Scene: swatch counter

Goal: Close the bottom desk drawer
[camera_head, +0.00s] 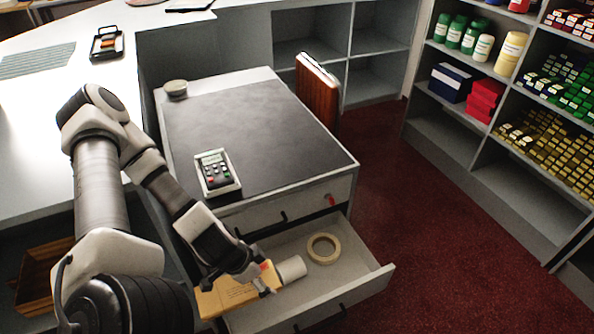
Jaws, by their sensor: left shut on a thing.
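An open desk drawer (345,272) sticks out from the desk's front, below a closed upper drawer (305,204). In it lie a beige tape roll (323,248) and a white cylinder (291,268). A tan box (229,294) with a red mark shows at the drawer's left end. My left gripper (266,286) reaches down over this box and appears shut on it; the finger contact is small and partly hidden. I cannot tell whether the box rests on the drawer floor. My right gripper is not in view.
A calculator-like device (217,173) and a small round tin (176,89) stand on the dark desk top (262,125). A brown board (317,90) stands behind the desk. Stocked shelves (495,185) line the right. Red carpet (430,250) is clear beside the drawer.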

